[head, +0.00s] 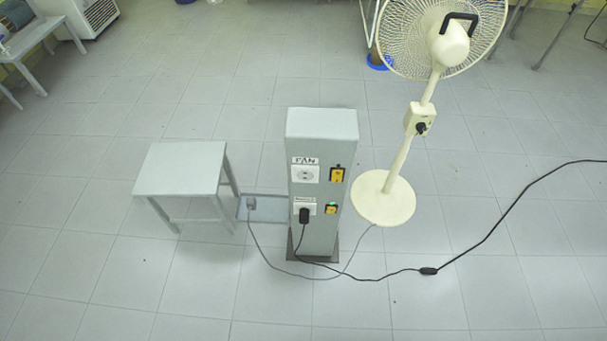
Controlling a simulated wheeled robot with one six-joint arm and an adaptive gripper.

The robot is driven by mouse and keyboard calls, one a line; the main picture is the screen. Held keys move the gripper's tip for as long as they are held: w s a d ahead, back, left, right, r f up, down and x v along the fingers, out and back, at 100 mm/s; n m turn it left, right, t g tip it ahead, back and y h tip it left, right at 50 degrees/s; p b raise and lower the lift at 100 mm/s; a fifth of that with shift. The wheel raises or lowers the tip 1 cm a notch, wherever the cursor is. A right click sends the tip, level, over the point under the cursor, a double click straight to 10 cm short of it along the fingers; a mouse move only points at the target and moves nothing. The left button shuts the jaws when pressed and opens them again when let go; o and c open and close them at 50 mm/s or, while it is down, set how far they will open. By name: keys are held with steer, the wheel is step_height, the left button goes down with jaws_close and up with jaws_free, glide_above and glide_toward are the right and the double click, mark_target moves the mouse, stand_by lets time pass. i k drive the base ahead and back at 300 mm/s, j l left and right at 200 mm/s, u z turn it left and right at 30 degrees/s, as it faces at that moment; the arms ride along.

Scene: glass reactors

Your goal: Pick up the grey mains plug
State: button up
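The grey mains plug (251,203) is small and lies at the left end of a shallow blue-grey tray (272,214). The tray is low down, between the grey stool and the grey pillar. A thin grey cable (270,262) leaves the plug, loops across the floor in front of the pillar and runs to the base of the cream fan (385,199). The plug's pins are too small to make out. My gripper is not in view.
The grey pillar (322,129) has an empty upper socket (305,174) labelled FAN and a black plug (304,215) in its lower socket. A black cable (480,242) crosses the floor to the right. The grey stool (181,169) stands left of the tray. The front floor is mostly clear.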

mark_target(252, 202)
steer(key=u, duration=0.3)
steer(key=i+j+u, duration=0.1)
steer(key=u, duration=0.35)
steer(key=i+u, duration=0.25)
steer(key=u, duration=0.2)
steer(key=i+u, duration=0.15)
steer(key=u, duration=0.3)
steer(key=i+l, duration=0.2)
steer(key=i, duration=0.2)
steer(key=i+l, duration=0.2)
steer(key=i, duration=0.2)
